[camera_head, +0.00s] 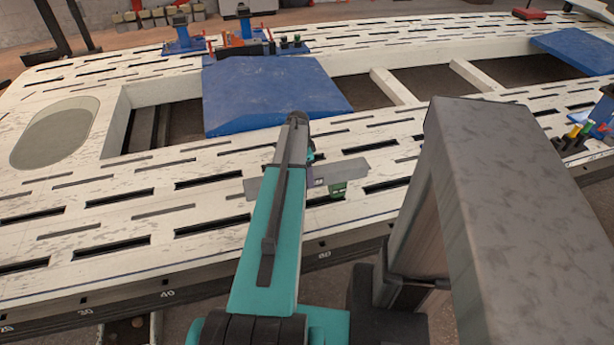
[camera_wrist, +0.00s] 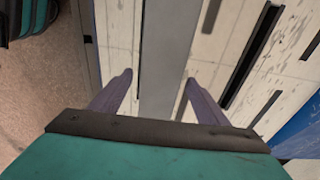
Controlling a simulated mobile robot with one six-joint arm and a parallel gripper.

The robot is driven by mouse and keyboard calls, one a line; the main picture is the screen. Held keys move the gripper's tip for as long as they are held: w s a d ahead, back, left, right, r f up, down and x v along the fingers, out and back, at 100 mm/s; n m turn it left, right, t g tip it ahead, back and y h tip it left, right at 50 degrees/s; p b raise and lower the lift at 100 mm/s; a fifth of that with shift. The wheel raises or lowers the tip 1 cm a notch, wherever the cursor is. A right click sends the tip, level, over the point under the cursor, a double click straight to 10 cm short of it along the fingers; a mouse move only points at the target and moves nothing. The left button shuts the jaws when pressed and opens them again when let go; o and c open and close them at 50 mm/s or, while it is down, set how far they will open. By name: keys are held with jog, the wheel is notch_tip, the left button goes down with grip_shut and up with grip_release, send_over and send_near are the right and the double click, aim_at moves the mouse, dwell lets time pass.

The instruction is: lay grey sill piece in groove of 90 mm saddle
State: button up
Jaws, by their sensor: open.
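The grey sill piece (camera_head: 350,171) is a long flat bar lying across the near white beam in the head view, its middle hidden behind my arm. A small green saddle (camera_head: 338,190) shows under its right part. I cannot tell whether the bar sits fully in the saddle's groove or whether this is the 90 mm one. My gripper (camera_head: 312,178) is at the bar, mostly hidden by my arm. In the wrist view, my gripper (camera_wrist: 157,92) is open, with one purple finger on each side of the sill piece (camera_wrist: 163,50) and gaps between.
The slotted white bench (camera_head: 110,228) has dark slots and numbers along its front edge. A blue panel (camera_head: 265,90) lies behind my arm, and another blue panel (camera_head: 580,48) is at the far right. Blue stands and coloured small parts (camera_head: 580,130) are at right. The left beam is clear.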

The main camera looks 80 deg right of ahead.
notch_tip(320, 180, up, 12)
jog(key=w, duration=0.1)
jog(key=shift+w+a+f, duration=0.15)
jog(key=shift+a+f, duration=0.1)
jog(key=shift+a, duration=0.05)
dwell(0.4)
